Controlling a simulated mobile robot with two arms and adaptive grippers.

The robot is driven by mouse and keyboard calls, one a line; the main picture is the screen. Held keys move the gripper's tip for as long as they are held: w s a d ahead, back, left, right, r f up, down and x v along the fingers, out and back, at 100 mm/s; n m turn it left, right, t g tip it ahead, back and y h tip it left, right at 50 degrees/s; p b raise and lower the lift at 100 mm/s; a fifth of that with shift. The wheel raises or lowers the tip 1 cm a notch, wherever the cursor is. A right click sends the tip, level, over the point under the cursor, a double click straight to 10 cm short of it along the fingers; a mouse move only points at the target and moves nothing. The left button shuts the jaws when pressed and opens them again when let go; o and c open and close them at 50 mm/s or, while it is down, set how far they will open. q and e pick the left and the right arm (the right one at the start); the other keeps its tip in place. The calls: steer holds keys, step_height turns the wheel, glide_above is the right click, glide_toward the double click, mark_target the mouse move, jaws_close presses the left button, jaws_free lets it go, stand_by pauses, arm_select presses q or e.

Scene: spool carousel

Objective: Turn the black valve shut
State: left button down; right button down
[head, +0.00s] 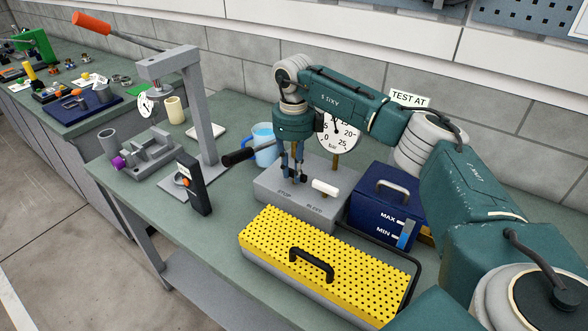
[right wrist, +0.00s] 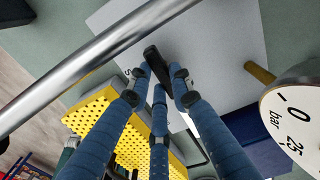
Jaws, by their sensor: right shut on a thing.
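The grey block (head: 265,190) bears a gauge and the labels STOP and BLEED. My right gripper (head: 294,178) points down over its top, above the STOP label. In the right wrist view the black valve's handle (right wrist: 156,63) lies between the blue fingers of the gripper (right wrist: 158,80), which is shut on it. In the head view the fingers mostly hide the black valve. A white valve handle (head: 325,188) sits just to the right, by the BLEED label. My left gripper is not in view.
The dial gauge (head: 338,134) stands close behind the gripper. A metal lever (right wrist: 85,70) with a black grip (head: 238,157) sticks out to the left. A blue mug (head: 264,150), a yellow perforated box lid (head: 320,270) and a dark blue box (head: 375,212) stand close around.

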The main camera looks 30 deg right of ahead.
mark_target(293, 172)
steer(key=shift+w+r, duration=0.15)
steer(key=shift+r, duration=0.05)
steer(key=c, duration=1.5)
jaws_free()
steer(key=shift+c, duration=0.2)
steer(key=shift+f, duration=0.1)
step_height(293, 172, up, 12)
